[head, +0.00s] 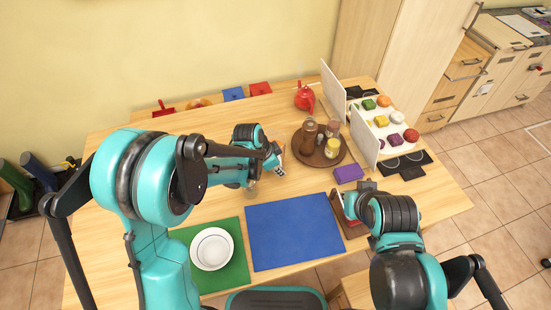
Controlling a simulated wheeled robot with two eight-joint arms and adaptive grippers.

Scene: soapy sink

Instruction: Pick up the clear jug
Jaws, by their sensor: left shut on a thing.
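My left gripper (273,160) is over the middle of the wooden table, left of the round brown tray. It is shut on a see-through thing that looks like the clear jug (254,184). The jug's outline is faint and partly hidden by my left arm and gripper. I cannot tell whether its base touches the table. My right gripper (349,203) is low over the right part of the table, by a dark red-brown thing at the blue mat's right edge. Its fingers are too small and covered to read.
A round brown tray (337,158) holds brown bottles and a yellow jar. A purple block (348,173), blue mat (290,260) and a white plate (212,249) on a green mat (238,277) lie nearer. A red teapot (305,97) and white panels stand at the back right.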

